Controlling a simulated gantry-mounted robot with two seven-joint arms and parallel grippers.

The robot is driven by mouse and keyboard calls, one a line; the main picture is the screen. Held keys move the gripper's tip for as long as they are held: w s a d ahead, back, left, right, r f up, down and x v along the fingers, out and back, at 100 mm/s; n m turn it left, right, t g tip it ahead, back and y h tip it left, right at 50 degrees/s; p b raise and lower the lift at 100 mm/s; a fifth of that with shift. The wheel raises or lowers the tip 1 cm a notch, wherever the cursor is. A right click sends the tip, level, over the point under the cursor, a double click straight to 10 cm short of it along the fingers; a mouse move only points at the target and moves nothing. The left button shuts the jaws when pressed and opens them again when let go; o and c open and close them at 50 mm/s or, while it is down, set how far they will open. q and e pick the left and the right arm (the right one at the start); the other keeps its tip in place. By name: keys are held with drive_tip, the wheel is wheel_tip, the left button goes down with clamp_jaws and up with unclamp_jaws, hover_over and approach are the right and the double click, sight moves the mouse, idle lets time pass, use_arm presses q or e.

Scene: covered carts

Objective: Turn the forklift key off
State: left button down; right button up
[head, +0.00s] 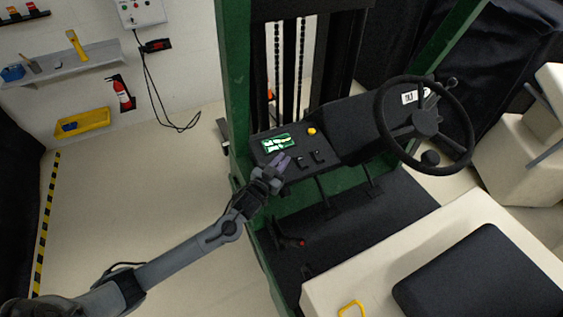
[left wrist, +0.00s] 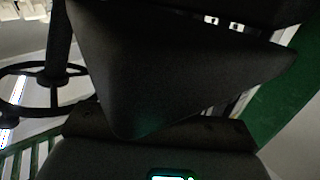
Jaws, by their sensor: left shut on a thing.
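The forklift's black dashboard panel (head: 330,150) is in the middle of the head view, with a lit green display (head: 278,143) on its left part. My left gripper (head: 283,161) reaches in from the lower left, with its fingertips at the panel just below the display. It is shut on the forklift key, which the fingers hide, so I cannot tell how far the key is turned. In the left wrist view, a lit edge of the display (left wrist: 172,177) shows at the bottom; the fingertips and key cannot be made out there. My right gripper is not in view.
A yellow button (head: 311,131) and small black switches (head: 318,156) sit near my left gripper. The steering wheel (head: 425,122) is to the right, the green mast post (head: 237,80) behind. A black seat (head: 480,275) is at the lower right. Floor on the left is clear.

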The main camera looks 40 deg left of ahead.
use_arm(q)
drive_tip(key=n+y, duration=0.2)
drive_tip(key=n+g+y+b, duration=0.1)
drive_tip(key=n+y, duration=0.1)
drive_tip(key=y, duration=0.1)
drive_tip(key=shift+a+y, duration=0.2)
drive_tip(key=shift+y, duration=0.1)
drive_tip(key=n+g+y+b, duration=0.1)
drive_tip(key=n+y+b, duration=0.1)
drive_tip(key=n+y, duration=0.1)
drive_tip(key=shift+s+a+g+y, duration=0.1)
drive_tip(key=shift+a+g+y, duration=0.05)
drive_tip(key=shift+g+y, duration=0.25)
drive_tip(key=n+g+y+b, duration=0.3)
drive_tip(key=n+y, duration=0.1)
drive_tip(key=shift+s+a+f+g, duration=0.1)
drive_tip(key=shift+s+a+g, duration=0.15)
drive_tip(key=shift+g, duration=0.15)
drive_tip(key=shift+s+a+r+n+g+y+b, duration=0.1)
drive_tip(key=shift+n+g+y+b, duration=0.35)
drive_tip(key=shift+n+g+b, duration=0.25)
drive_tip(key=shift+s+a+r+n+g+y+b, duration=0.1)
drive_tip(key=shift+n+g+y+b, duration=0.45)
drive_tip(key=shift+g, duration=0.25)
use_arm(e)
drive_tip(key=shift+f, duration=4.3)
use_arm(q)
drive_tip(key=c, duration=1.2)
unclamp_jaws()
drive_tip(key=shift+c, duration=0.2)
